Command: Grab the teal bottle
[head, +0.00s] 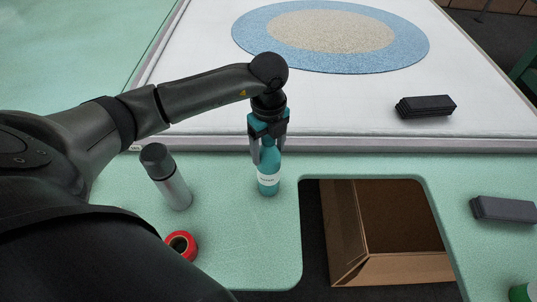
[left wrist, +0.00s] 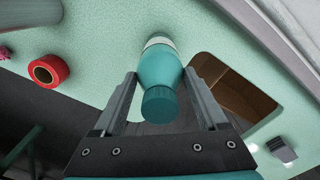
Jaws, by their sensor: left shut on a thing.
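The teal bottle (head: 269,179) with a white label band stands upright on the green table, left of the table's cutout. My left gripper (head: 268,150) comes down on it from above and is shut on its upper part. The bottle's top is hidden by the gripper in the head view. In the left wrist view the teal bottle (left wrist: 160,68) and its cap lie between the two fingers of my left gripper (left wrist: 155,85). I cannot tell whether the bottle's base touches the table. My right gripper is not in view.
A grey bottle with a dark cap (head: 168,180) stands left of the teal bottle. A red roll (head: 181,245) lies at the front left. A cardboard box (head: 345,235) sits below the cutout. Dark blocks (head: 425,106) lie on the white surface; a grey block (head: 503,209) lies at right.

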